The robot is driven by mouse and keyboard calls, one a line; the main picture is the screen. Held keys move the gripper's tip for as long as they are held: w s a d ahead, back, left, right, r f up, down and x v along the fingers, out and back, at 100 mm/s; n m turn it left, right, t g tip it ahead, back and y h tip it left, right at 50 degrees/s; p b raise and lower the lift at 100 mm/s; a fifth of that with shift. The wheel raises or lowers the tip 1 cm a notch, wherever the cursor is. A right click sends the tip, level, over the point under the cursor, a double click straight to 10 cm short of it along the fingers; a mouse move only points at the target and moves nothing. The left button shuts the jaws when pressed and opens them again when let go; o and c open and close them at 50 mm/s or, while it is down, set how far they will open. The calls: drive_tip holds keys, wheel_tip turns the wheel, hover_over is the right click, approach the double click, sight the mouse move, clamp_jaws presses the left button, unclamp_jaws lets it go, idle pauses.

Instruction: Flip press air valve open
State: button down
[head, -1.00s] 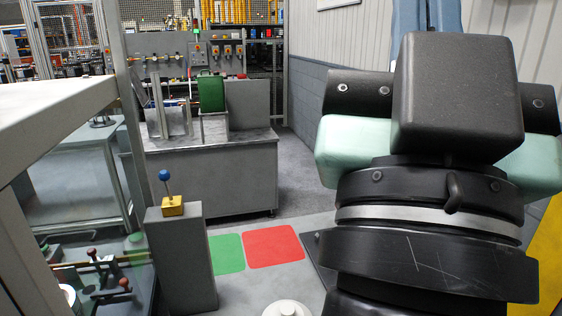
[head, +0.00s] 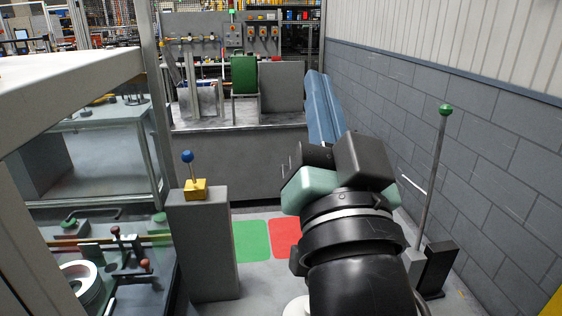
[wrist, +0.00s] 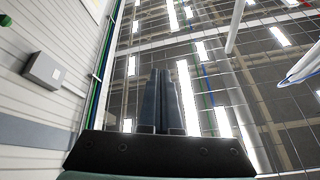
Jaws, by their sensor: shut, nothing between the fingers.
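A yellow valve block (head: 195,190) with an upright lever and blue knob (head: 187,156) sits on top of a grey pedestal (head: 205,245), left of my arm in the head view. I take this to be the press air valve. My gripper (head: 315,76) shows its long blue fingers pointing up and away, to the right of the valve and well apart from it. In the wrist view my gripper (wrist: 161,73) has its fingers together, with nothing between them, against the ceiling. The valve is not in the wrist view.
A tall lever with a green knob (head: 445,110) stands by the block wall (head: 500,170) at right. A bench with a green box (head: 243,75) is behind. A fixture table with clamps (head: 115,245) and a frame beam (head: 70,75) are left. Green (head: 251,240) and red floor patches (head: 284,232) lie between.

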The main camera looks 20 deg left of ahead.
sight(190, 159)
drive_tip(key=a+f+m+g+y+b, duration=0.1)
drive_tip(key=a+f+g+y, duration=0.3)
drive_tip(key=f, duration=0.6)
drive_tip(key=s+a+f+m+g+y+b, duration=0.1)
drive_tip(key=a+f+m+g+y, duration=0.3)
drive_tip(key=f, duration=0.6)
drive_tip(key=shift+a+m+g+b, duration=0.35)
drive_tip(key=shift+a+g, duration=0.25)
drive_tip(key=shift+a, duration=0.35)
drive_tip(key=p+x, duration=0.2)
drive_tip(key=x, duration=0.5)
drive_tip(key=p+x, duration=0.2)
drive_tip(key=x, duration=0.5)
drive_tip(key=shift+r, duration=0.25)
drive_tip(key=shift+r+p, duration=0.15)
drive_tip(key=shift+p, duration=0.2)
